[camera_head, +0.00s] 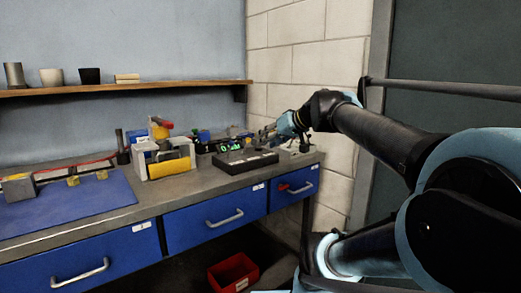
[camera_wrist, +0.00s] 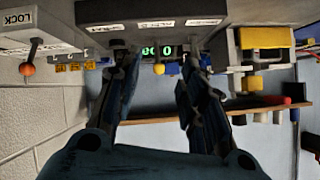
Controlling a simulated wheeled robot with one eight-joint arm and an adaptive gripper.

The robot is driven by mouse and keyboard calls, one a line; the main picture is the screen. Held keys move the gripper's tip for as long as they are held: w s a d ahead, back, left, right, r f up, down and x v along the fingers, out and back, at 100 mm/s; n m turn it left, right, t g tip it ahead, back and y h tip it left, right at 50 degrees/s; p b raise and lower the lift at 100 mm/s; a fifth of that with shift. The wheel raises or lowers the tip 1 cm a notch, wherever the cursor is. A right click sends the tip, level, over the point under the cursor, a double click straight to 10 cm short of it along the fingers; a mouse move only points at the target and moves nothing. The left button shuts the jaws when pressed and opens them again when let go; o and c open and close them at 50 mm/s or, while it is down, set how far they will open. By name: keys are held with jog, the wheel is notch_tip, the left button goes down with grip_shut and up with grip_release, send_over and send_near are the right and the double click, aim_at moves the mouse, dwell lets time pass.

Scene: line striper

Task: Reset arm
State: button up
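My arm reaches from the right of the head view to the far right end of the workbench. My gripper (camera_head: 268,131) is small there and partly hard to make out. In the wrist view, which looks upside down, my gripper (camera_wrist: 160,68) has its two dark fingers spread apart with nothing between them. A green-lit digital display (camera_wrist: 158,51) shows beyond the gap; it is also in the head view (camera_head: 231,146). A grey box marked LOCK (camera_wrist: 20,18) has a lever with an orange knob (camera_wrist: 27,69), to the left of the fingers.
A dark flat box (camera_head: 245,160) and a white-and-yellow holder (camera_head: 168,160) stand on the bench. A blue mat (camera_head: 75,208) lies left. A wooden shelf (camera_head: 130,87) with cups hangs above. Blue drawers (camera_head: 215,220) have protruding handles. A red bin (camera_head: 233,271) sits below.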

jog(key=s+d+f+m+g+h, duration=0.1)
jog(key=s+d+f, duration=0.3)
jog(key=f, duration=0.5)
jog(key=s+d+f+m+g+h, duration=0.2)
jog(key=s+d+f+g+h, duration=0.1)
jog(key=s+f, duration=0.4)
jog(key=s+d+f+m+g+h, duration=0.1)
jog(key=s+d+f, duration=0.4)
jog(key=f, duration=0.6)
jog(key=d+g+h, duration=0.1)
jog(key=h, duration=0.1)
jog(key=shift+s+h, duration=0.15)
jog(key=shift+h, duration=0.25)
